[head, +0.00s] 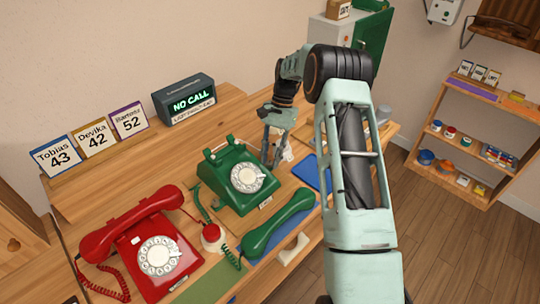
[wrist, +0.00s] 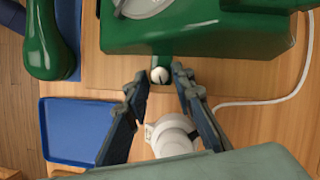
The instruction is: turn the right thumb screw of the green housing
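The green phone housing (head: 233,178) with its white dial stands on the wooden desk; its side fills the top of the wrist view (wrist: 200,38). A small pale round thumb screw (wrist: 159,75) sticks out from that side on a green stub. My gripper (wrist: 158,80) is open, with one fingertip on each side of the screw and a visible gap to each. In the head view my gripper (head: 271,158) reaches down at the right side of the housing; the screw cannot be made out there. The green handset (head: 277,222) lies off the phone, in front of it.
A red phone (head: 153,255) stands at the left. A blue tray (wrist: 62,130) lies beside my gripper. A white round object (wrist: 172,135) sits between my fingers' bases and the desk, with a white cord (wrist: 265,102) nearby. The NO CALL display (head: 187,100) stands behind.

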